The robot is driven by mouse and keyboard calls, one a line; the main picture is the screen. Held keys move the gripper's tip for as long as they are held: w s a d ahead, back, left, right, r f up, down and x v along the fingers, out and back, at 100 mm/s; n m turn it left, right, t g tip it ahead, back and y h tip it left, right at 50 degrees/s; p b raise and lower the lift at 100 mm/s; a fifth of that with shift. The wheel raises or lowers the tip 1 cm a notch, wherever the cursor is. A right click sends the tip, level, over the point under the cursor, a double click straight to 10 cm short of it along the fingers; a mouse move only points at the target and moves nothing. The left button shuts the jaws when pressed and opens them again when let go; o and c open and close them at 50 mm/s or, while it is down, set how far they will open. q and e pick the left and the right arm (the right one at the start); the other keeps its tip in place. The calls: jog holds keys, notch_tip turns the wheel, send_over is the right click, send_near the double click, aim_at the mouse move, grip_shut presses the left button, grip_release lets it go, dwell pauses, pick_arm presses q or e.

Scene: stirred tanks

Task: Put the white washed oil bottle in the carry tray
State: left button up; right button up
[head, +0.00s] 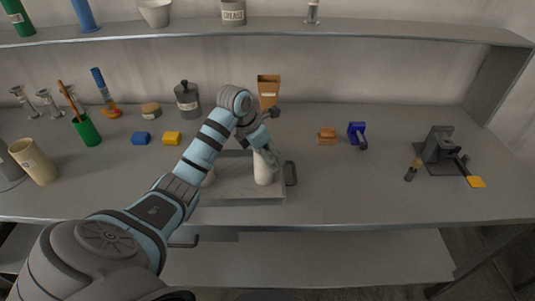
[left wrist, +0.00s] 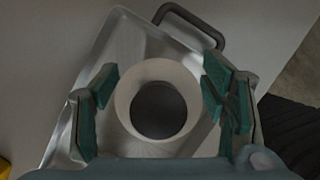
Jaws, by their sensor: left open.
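The white bottle (head: 263,172) stands upright in the right part of the metal carry tray (head: 240,195). In the left wrist view the bottle (left wrist: 127,92) shows from above as a pale ring with a dark round middle. My left gripper (head: 266,150) is at the bottle's upper part. Its green-padded fingers are open, one on each side of the bottle, with a gap on both sides. The tray (left wrist: 118,38) lies under the bottle in that view. My left arm hides part of the tray. My right gripper is not in view.
A grey canister (head: 188,100) stands behind. The bench right of the tray is clear near the front.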

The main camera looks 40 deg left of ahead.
pick_arm(q)
jog(key=v, duration=1.1)
jog(key=shift+r, duration=0.35)
jog(key=shift+s, duration=0.15)
